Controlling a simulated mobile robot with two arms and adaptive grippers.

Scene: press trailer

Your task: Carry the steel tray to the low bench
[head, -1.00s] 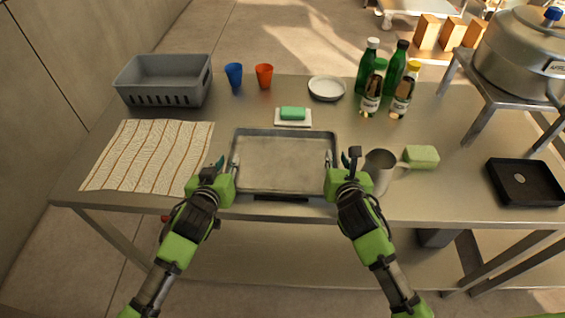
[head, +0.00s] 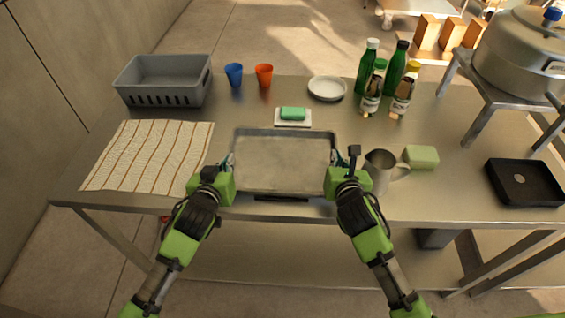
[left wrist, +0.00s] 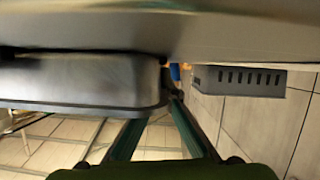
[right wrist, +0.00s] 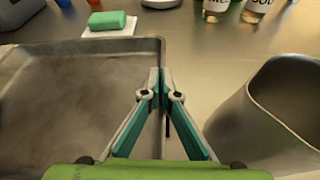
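The steel tray (head: 285,162) is a shallow grey rectangle, empty, level at the front middle of the steel table. My left gripper (head: 229,162) is at its left rim and my right gripper (head: 333,160) at its right rim. In the right wrist view, the right fingers (right wrist: 161,78) are closed together on the rim of the tray (right wrist: 70,90). In the left wrist view, the left fingers (left wrist: 174,97) converge at the edge of the tray (left wrist: 80,82); their tips are partly hidden. I cannot identify the low bench for certain.
A striped cloth (head: 148,156) lies left of the tray. A soap dish (head: 293,122) is just behind it. Bottles (head: 370,85) stand at the back right.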

